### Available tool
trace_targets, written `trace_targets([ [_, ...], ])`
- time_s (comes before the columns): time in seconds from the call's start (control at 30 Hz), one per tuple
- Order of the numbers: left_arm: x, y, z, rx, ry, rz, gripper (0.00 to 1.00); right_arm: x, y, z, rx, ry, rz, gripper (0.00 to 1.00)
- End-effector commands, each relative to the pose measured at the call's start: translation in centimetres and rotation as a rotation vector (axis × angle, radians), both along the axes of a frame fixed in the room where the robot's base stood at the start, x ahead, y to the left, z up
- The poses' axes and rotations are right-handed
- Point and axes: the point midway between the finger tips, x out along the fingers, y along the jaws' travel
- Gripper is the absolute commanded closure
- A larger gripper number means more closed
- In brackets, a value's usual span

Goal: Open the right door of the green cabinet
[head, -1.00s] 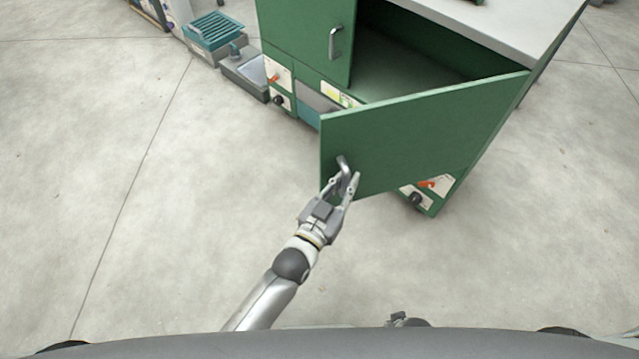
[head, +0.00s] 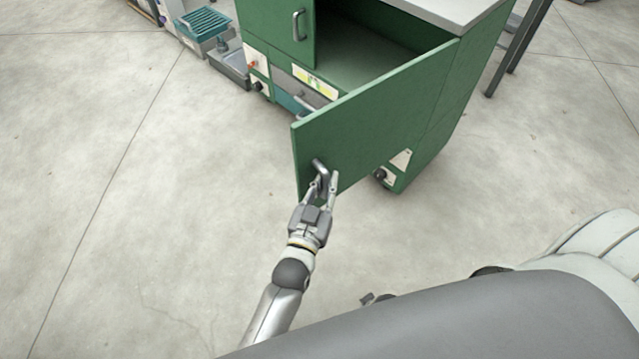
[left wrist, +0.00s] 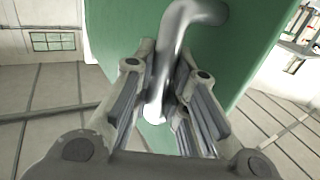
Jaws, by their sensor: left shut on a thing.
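The green cabinet (head: 440,140) stands at the upper middle of the head view. Its right door (head: 375,125) is swung well open toward me, and the dark inside shows behind it. The left door (head: 272,22) is shut, with its own metal handle (head: 299,25). My left gripper (head: 324,184) is shut on the right door's handle (head: 319,168) near the door's free edge. In the left wrist view the handle (left wrist: 185,30) is a bent metal bar between the two fingers, with the green door (left wrist: 135,30) behind it. My right gripper is not in view.
The concrete floor left of the door is clear.

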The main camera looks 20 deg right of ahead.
Motion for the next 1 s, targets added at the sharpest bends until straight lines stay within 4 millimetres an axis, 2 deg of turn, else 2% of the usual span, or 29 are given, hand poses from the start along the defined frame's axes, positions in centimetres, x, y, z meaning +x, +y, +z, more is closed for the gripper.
trace_targets([
  [0.33,0.0,-0.1,0.1,-0.001,-0.002,-0.003,1.0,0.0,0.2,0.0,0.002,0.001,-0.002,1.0],
  [0.37,-0.1,-0.1,0.1,-0.001,-0.002,-0.003,0.84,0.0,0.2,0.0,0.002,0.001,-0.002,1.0],
  [0.53,-0.1,-0.1,0.1,-0.001,-0.002,-0.003,0.63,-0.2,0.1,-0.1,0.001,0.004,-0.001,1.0],
  [0.87,-0.2,0.0,0.0,-0.001,0.0,-0.002,0.63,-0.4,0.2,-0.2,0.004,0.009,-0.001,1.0],
  [1.0,-1.2,0.9,-0.1,0.001,0.001,-0.002,0.63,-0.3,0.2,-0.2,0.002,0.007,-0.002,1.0],
])
